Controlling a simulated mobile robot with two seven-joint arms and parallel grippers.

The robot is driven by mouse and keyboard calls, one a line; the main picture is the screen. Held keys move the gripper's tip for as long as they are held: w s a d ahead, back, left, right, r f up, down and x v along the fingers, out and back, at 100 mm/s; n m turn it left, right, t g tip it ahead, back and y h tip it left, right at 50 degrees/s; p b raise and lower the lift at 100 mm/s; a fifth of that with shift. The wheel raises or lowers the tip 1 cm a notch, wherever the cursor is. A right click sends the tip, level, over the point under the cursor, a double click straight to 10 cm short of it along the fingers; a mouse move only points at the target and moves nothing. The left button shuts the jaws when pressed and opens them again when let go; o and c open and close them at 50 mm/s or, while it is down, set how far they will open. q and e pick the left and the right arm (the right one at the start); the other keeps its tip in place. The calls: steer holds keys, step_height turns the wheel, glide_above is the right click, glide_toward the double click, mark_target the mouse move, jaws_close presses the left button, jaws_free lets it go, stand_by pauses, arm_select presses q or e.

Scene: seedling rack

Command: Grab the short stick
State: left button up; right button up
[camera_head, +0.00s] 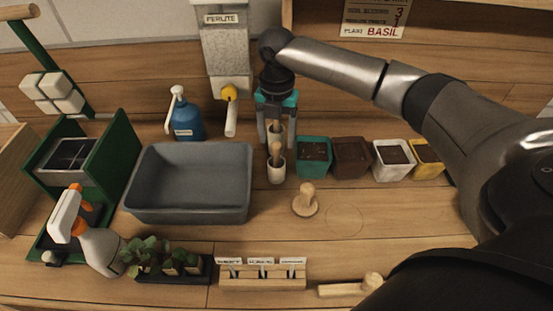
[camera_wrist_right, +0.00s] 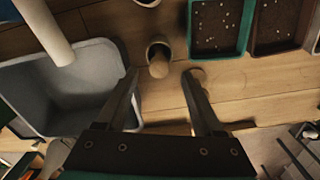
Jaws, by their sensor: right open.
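The front stick (camera_head: 276,152) stands in the front cup (camera_head: 277,172); the rear stick (camera_head: 276,127) is partly hidden by my gripper. I cannot tell surely which is shorter. My right gripper (camera_head: 276,139) points down, open and empty, around the rear stick or just above it. In the right wrist view a stick's round end (camera_wrist_right: 158,69) in a cup (camera_wrist_right: 157,49) shows between the open fingertips, apart from both. My left gripper is not in view.
A grey tub (camera_head: 187,214) lies to the left. Teal, brown, white and yellow pots line the right, starting with the teal pot (camera_head: 314,172). A wooden tamper (camera_head: 305,203) stands in front. A perlite dispenser (camera_head: 228,60) with a spout is close behind left.

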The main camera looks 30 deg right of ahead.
mark_target(277, 161)
step_height(277, 161, down, 6)
steer(key=shift+w+d+r+b, duration=0.1)
steer(key=shift+w+r+b, duration=0.1)
steer(key=shift+b, duration=0.2)
jaws_close()
stand_by(0.4)
